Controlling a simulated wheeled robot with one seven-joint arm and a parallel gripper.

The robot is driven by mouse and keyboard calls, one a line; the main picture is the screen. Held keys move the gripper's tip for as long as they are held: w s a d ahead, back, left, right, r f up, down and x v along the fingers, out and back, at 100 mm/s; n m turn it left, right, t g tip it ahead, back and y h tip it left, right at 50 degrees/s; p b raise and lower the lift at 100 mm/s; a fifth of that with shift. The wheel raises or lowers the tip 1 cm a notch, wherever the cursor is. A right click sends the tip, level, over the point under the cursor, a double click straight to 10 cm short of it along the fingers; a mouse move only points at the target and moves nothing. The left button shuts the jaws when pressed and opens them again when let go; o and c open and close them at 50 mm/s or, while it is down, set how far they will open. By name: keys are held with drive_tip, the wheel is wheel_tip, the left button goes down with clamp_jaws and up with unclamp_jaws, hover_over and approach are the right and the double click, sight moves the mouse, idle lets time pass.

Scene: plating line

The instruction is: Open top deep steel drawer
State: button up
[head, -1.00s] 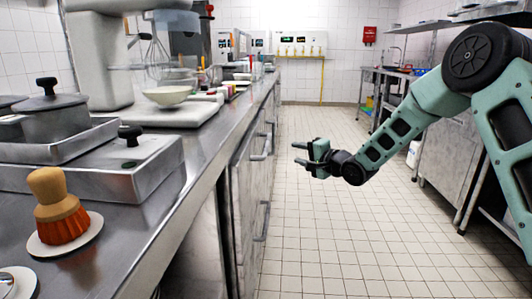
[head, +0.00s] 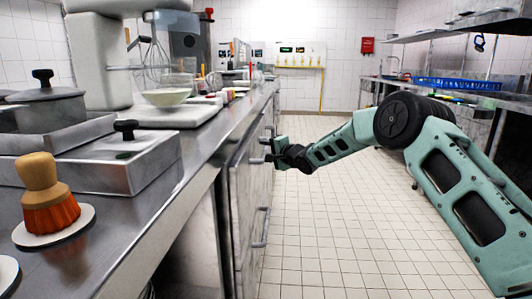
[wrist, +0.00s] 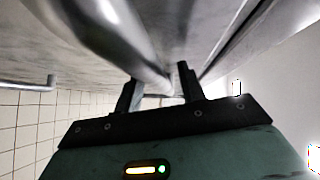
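The steel drawer fronts (head: 243,178) line the counter's aisle side and look closed. An upper bar handle (head: 256,160) shows beside my gripper (head: 269,149), which reaches in from the right at handle height. In the wrist view, a thick steel handle bar (wrist: 118,40) runs from the upper left down to the gap between the fingers of my gripper (wrist: 160,76). The fingers are apart, one on each side of the bar's near end. Whether they touch it is not clear. A lower handle (head: 262,226) hangs below.
The steel counter (head: 150,212) holds a brush (head: 45,195), lidded pans (head: 90,165) and a mixer (head: 103,60). The tiled aisle floor (head: 315,230) is clear. A steel bench with a blue rack (head: 455,84) stands at the right.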

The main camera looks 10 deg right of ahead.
drive_tip(key=shift+w+a, duration=0.1)
drive_tip(key=shift+w, duration=0.15)
clamp_jaws()
drive_tip(key=s+d+p, duration=0.3)
drive_tip(key=d+p, duration=0.2)
drive_tip(key=d, duration=0.6)
drive_tip(key=s+d+p, duration=0.4)
drive_tip(key=d+p, duration=0.1)
drive_tip(key=d, duration=0.7)
drive_tip(key=s+d+p, duration=0.4)
drive_tip(key=d+p, duration=0.1)
drive_tip(key=d, duration=0.6)
drive_tip(key=shift+s+d+p, duration=0.2)
drive_tip(key=shift+d+p, duration=0.15)
unclamp_jaws()
drive_tip(key=p+v, duration=0.1)
drive_tip(key=v, duration=1.6)
